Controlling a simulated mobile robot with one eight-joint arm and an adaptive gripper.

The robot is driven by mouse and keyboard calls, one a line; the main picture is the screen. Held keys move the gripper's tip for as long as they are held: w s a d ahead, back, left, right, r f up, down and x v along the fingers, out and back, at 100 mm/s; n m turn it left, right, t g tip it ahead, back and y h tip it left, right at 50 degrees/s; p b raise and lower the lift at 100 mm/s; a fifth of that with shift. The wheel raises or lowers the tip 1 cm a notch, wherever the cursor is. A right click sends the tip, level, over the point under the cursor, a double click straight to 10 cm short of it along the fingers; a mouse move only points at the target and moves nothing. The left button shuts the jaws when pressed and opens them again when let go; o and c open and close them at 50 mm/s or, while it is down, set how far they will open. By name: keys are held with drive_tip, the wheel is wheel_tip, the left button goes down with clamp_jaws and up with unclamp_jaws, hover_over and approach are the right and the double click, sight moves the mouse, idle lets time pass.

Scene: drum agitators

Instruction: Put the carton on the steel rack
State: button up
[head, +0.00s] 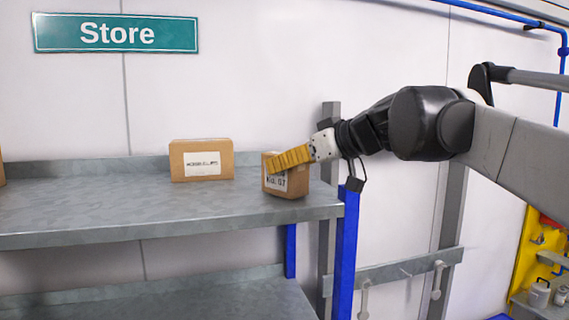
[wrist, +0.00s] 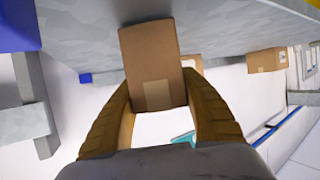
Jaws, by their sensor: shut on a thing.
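A small brown carton (head: 287,182) with a printed white label is at the right end of the upper shelf of the steel rack (head: 100,205). My gripper (head: 278,163) comes from the right and is shut on this carton, its yellow fingers hiding part of the label. The carton is slightly tilted. I cannot tell whether its base touches the shelf or hangs just above it. In the wrist view the carton (wrist: 150,55) sits between the two fingers of my gripper (wrist: 158,92), with the grey shelf (wrist: 85,35) close beside it.
Another brown labelled carton (head: 202,160) stands on the same shelf to the left, near the back edge. A blue post (head: 345,235) stands at the shelf's right end. A lower shelf (head: 170,300) lies beneath. The upper shelf's front left is clear.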

drive_tip(key=o, duration=1.3)
drive_tip(key=shift+o, duration=0.2)
